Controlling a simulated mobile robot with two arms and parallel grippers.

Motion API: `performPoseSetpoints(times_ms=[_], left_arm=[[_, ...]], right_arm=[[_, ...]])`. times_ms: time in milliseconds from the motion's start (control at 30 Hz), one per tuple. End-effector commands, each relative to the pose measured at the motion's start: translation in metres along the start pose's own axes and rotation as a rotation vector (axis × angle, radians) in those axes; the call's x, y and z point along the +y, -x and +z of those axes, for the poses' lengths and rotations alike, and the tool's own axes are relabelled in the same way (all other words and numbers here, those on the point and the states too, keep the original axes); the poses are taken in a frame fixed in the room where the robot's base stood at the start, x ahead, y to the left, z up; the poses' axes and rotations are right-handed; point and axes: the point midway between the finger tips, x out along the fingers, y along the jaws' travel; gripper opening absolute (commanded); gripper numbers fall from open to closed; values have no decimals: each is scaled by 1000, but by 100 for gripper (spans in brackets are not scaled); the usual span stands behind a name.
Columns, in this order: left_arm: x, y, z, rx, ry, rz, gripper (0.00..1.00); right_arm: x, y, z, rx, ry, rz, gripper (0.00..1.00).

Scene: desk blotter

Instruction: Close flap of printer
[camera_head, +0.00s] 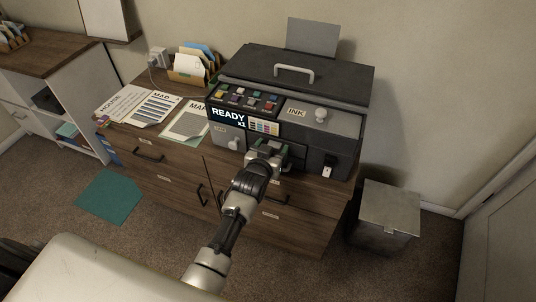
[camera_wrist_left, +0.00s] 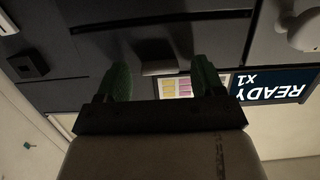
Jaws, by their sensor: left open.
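The dark grey printer (camera_head: 340,146) stands on the wooden cabinet, its top lid (camera_head: 300,72) lying flat. Its front shows a lit "READY x1" screen (camera_head: 228,118), also seen upside down in the left wrist view (camera_wrist_left: 275,50). A grey "INK" panel (camera_head: 300,111) with a pale knob is on its upper right. My left gripper (camera_head: 268,149) is at the printer's front, below the colour chart, and hides part of it. In the wrist view its green fingers (camera_wrist_left: 162,80) are apart, with a dark recess and ledge of the printer between and beyond them. I cannot tell which part is the flap.
Papers (camera_head: 152,106) and a file holder (camera_head: 190,70) lie left of the printer on the cabinet (camera_head: 160,172). A lidded grey bin (camera_head: 388,214) stands on the floor at right. A teal sheet (camera_head: 110,197) lies on the carpet.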

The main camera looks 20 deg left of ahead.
Motion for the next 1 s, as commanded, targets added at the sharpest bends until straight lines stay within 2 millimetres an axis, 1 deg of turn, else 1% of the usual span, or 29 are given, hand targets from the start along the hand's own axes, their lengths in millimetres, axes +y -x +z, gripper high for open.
performPoseSetpoints(times_ms=[167, 300, 400, 500, 600, 700, 1000], left_arm=[[0, 28, 1, -2, 0, 0, 68], [0, 58, 1, -1, 0, 1, 68], [0, 76, 1, -1, 0, 0, 68], [0, 91, 1, -2, 0, 0, 68], [0, 100, 0, -1, 0, 0, 68], [0, 103, 0, 0, 0, 0, 68], [0, 104, 0, 0, 0, 0, 68]], right_arm=[[0, 2, 0, 0, 0, 0, 0], [0, 3, 0, 0, 0, 0, 0], [0, 3, 0, 0, 1, 0, 0], [1, 3, 0, 0, 1, 1, 0], [1, 3, 0, -1, 1, 1, 0], [2, 3, 0, -1, 1, 2, 0], [2, 3, 1, -1, 1, 3, 0]])
